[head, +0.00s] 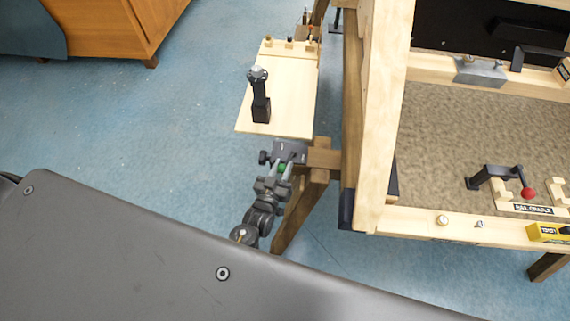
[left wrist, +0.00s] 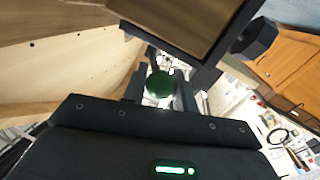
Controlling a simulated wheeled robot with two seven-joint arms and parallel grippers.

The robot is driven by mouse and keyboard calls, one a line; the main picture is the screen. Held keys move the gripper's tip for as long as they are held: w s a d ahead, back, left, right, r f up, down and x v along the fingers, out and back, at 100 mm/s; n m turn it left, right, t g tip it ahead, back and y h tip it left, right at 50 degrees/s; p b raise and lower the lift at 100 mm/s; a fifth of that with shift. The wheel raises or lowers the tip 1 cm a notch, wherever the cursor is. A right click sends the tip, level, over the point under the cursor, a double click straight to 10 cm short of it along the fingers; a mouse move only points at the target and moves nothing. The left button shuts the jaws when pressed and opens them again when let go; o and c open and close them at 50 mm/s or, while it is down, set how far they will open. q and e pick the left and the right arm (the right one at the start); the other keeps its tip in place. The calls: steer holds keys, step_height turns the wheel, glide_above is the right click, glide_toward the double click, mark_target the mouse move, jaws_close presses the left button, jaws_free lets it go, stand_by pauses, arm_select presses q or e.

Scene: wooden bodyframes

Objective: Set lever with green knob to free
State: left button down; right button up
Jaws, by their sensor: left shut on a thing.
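The green knob (head: 282,169) shows between the fingers of my left gripper (head: 280,172) in the head view. It sits just below a dark metal block (head: 289,150) fixed at the end of a wooden beam. In the left wrist view the green knob (left wrist: 160,84) lies between the two fingers of my left gripper (left wrist: 158,92), which is shut on it. The lever's arm is mostly hidden by the gripper and the block, and I cannot read any position mark. My right gripper is not in view.
A wooden shelf (head: 283,95) with a black upright handle (head: 260,97) stands just behind the block. A wooden frame post (head: 384,120) rises to the right. A red-knobbed crank (head: 500,178) is on the panel at right.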

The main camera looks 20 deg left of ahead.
arm_select(q)
steer(key=shift+d+n+y, duration=0.25)
steer(key=shift+n+y, duration=0.05)
steer(key=shift+y, duration=0.2)
steer(key=c, duration=1.1)
jaws_free()
steer(key=s, duration=1.1)
steer(key=shift+a, duration=0.1)
steer(key=shift+c, duration=0.4)
